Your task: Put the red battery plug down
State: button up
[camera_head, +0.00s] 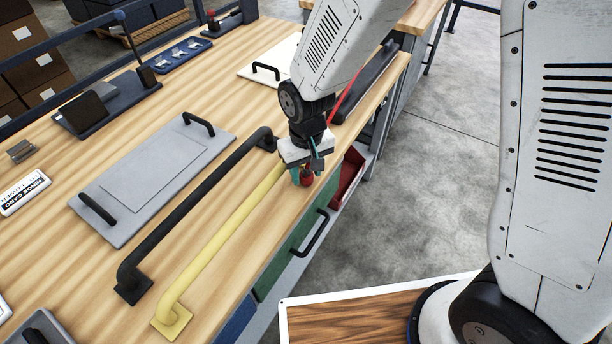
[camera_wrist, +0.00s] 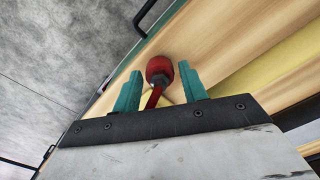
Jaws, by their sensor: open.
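The red battery plug (camera_head: 307,178) is at the bench's front edge, just beyond the end of the yellow handrail, below my gripper (camera_head: 303,172). In the wrist view the plug (camera_wrist: 159,72) has a round red head, a dark collar and a red stem or cable running down between the fingers. My gripper (camera_wrist: 158,90) is open, with its two teal fingers apart on either side of the plug. A gap shows between the plug and each finger. A red cable (camera_head: 345,98) runs up behind my wrist. Whether the plug rests on the bench is hard to tell.
The yellow handrail (camera_head: 225,238) and a black handrail (camera_head: 195,197) lie along the wooden bench (camera_head: 255,105). A grey panel with black handles (camera_head: 155,178) is left of them. A green drawer (camera_head: 297,243) and an open red bin (camera_head: 348,178) are below the edge.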

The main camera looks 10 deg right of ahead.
jog(key=shift+f, duration=0.35)
jog(key=c, duration=0.9)
jog(key=shift+r, duration=0.2)
